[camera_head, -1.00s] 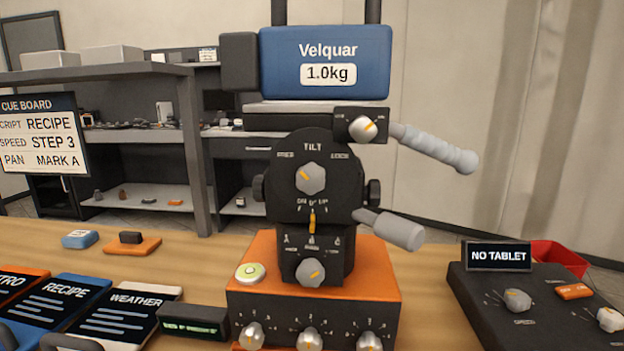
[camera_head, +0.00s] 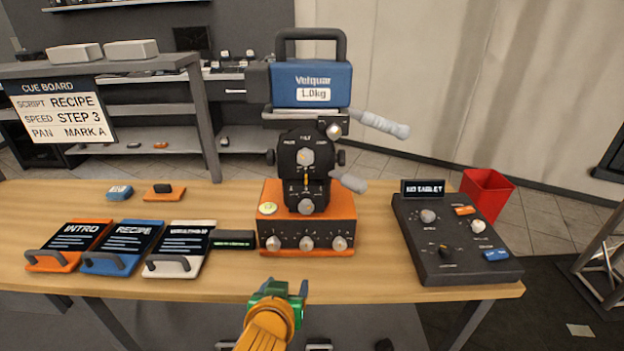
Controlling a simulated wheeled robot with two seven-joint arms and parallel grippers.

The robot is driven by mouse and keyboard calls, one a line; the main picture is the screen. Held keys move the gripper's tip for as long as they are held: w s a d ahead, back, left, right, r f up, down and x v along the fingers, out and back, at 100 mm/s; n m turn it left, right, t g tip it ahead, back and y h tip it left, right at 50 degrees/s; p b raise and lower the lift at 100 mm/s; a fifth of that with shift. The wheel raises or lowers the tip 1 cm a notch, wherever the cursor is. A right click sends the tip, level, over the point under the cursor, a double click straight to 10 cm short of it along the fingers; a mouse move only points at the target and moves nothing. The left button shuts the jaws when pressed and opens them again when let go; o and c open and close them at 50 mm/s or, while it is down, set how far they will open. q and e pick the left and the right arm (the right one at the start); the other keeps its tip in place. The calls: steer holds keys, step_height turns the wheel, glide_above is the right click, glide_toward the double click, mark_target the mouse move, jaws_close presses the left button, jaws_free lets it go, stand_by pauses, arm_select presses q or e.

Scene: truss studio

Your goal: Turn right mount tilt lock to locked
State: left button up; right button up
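The camera mount (camera_head: 305,185) stands on an orange base (camera_head: 285,222) in the middle of the table. Its black round plate marked TILT carries a grey hexagonal tilt knob (camera_head: 306,157). The knob's small yellow mark seems to lean to the upper left, the side of the left label; the labels are too small to read surely. Only one such mount is in view. My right gripper is out of view.
A blue Velquar 1.0kg block (camera_head: 311,83) sits atop the mount. Two handles (camera_head: 380,124) (camera_head: 349,183) stick out right. Script tablets (camera_head: 132,247) lie left, with a dark control box (camera_head: 455,240) right. Table front (camera_head: 375,282) is clear.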

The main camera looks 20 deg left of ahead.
arm_select(q)
steer(key=w+r+n+t+y, duration=0.1)
steer(key=w+r+n+t, duration=0.15)
steer(key=w+r, duration=0.45)
steer(key=n+t+y, duration=0.2)
steer(key=t, duration=0.2)
glide_toward(306, 160)
steer(key=w, duration=0.3)
steer(key=p+x, duration=0.1)
steer(key=x, duration=0.2)
steer(key=a+p+x, duration=0.1)
steer(key=x, duration=0.2)
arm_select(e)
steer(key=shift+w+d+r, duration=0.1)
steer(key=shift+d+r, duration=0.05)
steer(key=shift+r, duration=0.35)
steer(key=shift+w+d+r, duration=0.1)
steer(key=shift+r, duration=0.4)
arm_select(q)
jaws_close()
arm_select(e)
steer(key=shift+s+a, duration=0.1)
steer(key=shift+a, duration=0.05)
